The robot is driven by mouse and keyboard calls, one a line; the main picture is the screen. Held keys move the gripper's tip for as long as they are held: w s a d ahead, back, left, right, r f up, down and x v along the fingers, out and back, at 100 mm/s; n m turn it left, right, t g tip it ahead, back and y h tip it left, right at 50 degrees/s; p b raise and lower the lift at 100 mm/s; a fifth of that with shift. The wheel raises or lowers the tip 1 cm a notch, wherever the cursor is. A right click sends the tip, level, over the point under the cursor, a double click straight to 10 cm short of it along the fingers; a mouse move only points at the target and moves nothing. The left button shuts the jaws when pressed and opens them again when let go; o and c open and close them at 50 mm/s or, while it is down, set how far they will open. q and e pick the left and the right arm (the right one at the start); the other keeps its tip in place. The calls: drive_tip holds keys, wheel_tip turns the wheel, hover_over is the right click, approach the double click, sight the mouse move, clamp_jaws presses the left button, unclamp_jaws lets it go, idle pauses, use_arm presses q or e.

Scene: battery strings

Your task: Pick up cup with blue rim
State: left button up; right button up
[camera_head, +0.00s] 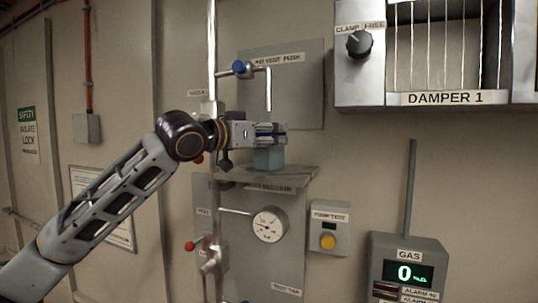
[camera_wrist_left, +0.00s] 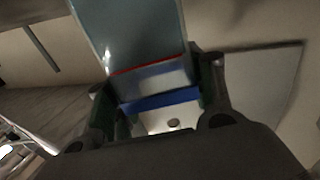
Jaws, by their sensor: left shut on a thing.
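The cup (camera_head: 268,158) is a pale blue-grey vessel just above the small shelf (camera_head: 300,177) on the wall panel. I cannot tell whether its base touches the shelf. My left gripper (camera_head: 270,134) is shut on the cup near its top and hides part of it. In the left wrist view, the cup (camera_wrist_left: 140,40) lies between the two fingers of the gripper (camera_wrist_left: 165,105). Its clear wall shows a thin red line and a blue rim band nearest the palm. My right gripper is in neither view.
A pipe with a blue-knobbed valve (camera_head: 240,67) and a downward spout (camera_head: 268,90) stands above the gripper. A round gauge (camera_head: 269,224) and a red-knobbed valve (camera_head: 191,246) sit below the shelf. A yellow push button (camera_head: 328,241) and gas monitor (camera_head: 408,270) are right.

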use_arm(q)
drive_tip(key=shift+c, duration=0.6)
drive_tip(key=shift+r, duration=0.2)
drive_tip(key=shift+r, duration=0.45)
drive_tip(key=r+b+v, duration=0.2)
drive_tip(key=b+v, duration=0.2)
drive_tip(key=v, duration=1.4)
drive_tip(key=shift+r+b, duration=0.2)
drive_tip(key=shift+b, duration=0.15)
